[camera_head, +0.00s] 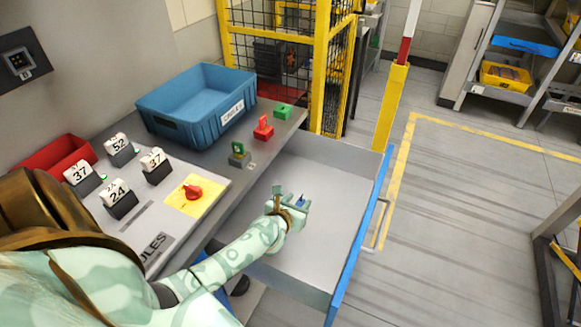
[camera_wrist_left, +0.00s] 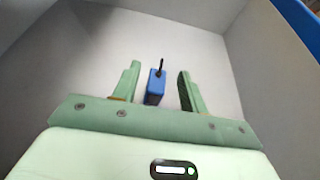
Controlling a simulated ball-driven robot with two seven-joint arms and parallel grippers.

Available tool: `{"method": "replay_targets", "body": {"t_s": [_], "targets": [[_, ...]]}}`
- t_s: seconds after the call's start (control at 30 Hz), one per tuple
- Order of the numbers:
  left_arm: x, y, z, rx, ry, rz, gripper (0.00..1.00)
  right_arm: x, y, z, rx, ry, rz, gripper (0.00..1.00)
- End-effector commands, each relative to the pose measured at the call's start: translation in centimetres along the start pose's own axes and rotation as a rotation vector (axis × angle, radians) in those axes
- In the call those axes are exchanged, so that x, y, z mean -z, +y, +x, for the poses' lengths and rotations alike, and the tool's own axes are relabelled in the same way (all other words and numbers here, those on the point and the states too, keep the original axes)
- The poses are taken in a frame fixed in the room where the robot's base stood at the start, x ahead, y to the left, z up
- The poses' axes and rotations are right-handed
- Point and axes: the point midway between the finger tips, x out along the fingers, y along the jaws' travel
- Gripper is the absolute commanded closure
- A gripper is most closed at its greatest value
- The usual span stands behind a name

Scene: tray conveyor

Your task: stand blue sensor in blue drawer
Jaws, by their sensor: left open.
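The blue sensor (camera_wrist_left: 155,85), a small blue block with a thin dark stalk, stands on the grey floor of the open drawer. The blue drawer (camera_head: 359,238) has a blue front panel and is pulled out from under the counter. My left gripper (camera_head: 289,203) reaches down into the drawer. In the left wrist view the left gripper (camera_wrist_left: 159,84) is open, with one finger on each side of the sensor and visible gaps between. My right gripper is not in view.
A blue crate (camera_head: 190,115) stands on the counter above the drawer. Red (camera_head: 263,128), green (camera_head: 283,112) and green-topped grey (camera_head: 239,154) blocks stand along the counter edge. A number panel with a red knob (camera_head: 192,191) lies left. The rest of the drawer floor looks clear.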

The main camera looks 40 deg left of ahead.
Motion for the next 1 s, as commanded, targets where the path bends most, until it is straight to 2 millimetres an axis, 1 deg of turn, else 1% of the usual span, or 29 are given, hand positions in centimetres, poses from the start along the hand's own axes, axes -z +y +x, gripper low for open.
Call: {"method": "replay_targets", "body": {"t_s": [0.03,0.1,0.3,0.4,0.5,0.6,0.7,1.0], "targets": [[-1.2,0.0,-0.5,0.000,-0.003,0.000,0.57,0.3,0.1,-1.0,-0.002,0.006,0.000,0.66],[-0.9,0.0,-2.1,0.001,-0.001,0.001,0.57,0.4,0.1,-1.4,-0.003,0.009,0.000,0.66],[-1.0,0.0,-7.1,0.001,-0.004,0.000,0.57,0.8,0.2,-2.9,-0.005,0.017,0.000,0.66],[-1.0,0.0,-9.3,0.000,-0.005,0.000,0.57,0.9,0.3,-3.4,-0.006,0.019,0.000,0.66],[-0.9,0.0,-10.8,0.000,-0.006,-0.002,0.57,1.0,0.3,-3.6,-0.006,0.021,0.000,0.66],[-0.9,0.0,-11.8,0.000,-0.008,-0.001,0.57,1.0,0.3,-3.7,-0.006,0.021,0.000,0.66],[-0.9,0.0,-12.2,0.000,-0.008,-0.001,0.57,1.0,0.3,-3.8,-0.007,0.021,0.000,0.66],[-0.9,0.0,-12.2,0.000,-0.008,-0.001,0.57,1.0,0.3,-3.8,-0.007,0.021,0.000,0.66]]}}
